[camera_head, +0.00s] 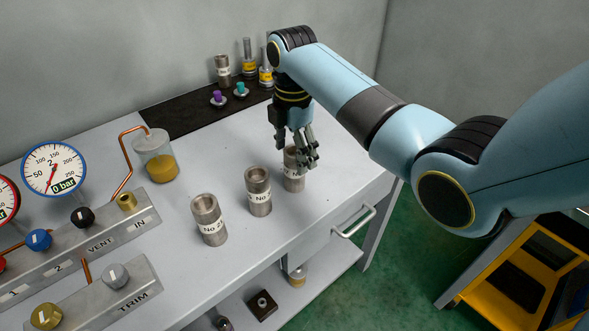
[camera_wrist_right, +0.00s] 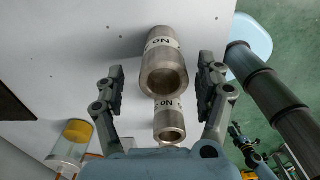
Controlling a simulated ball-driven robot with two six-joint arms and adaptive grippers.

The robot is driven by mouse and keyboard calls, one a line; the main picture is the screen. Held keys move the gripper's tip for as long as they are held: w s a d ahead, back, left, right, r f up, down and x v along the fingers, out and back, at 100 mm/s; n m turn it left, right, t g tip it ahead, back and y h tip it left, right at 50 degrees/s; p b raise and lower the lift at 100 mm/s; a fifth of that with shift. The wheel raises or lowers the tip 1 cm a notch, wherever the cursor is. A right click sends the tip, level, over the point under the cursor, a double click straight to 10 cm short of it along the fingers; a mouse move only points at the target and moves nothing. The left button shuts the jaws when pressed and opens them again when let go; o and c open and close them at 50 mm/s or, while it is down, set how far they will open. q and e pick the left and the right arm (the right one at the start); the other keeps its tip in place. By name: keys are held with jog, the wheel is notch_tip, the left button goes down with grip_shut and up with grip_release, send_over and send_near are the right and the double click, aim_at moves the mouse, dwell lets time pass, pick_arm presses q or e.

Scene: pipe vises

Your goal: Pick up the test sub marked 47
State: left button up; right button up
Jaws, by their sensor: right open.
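Three hollow grey metal test subs with white labels stand upright in a row on the bench. The left sub (camera_head: 209,222) and the middle sub (camera_head: 258,193) show labels starting "No 2", only partly readable. The right sub (camera_head: 294,182) is partly hidden behind my right gripper (camera_head: 304,150), and its number cannot be read. In the wrist view, my right gripper (camera_wrist_right: 162,76) is open, with a finger on each side of the nearest sub (camera_wrist_right: 163,64), apart from it. A second sub (camera_wrist_right: 169,122) shows below. My left gripper is out of view.
Another sub (camera_head: 222,68) stands on the black mat (camera_head: 190,112) at the back, near purple and teal knobs and yellow-banded items. A jar of amber liquid (camera_head: 157,162), gauges and a valve manifold (camera_head: 90,238) occupy the left. The bench front between subs and drawer handle (camera_head: 355,222) is clear.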

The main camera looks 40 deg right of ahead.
jog(key=f, duration=0.4)
jog(key=shift+s+f, duration=0.15)
jog(key=shift+s, duration=0.05)
grip_shut()
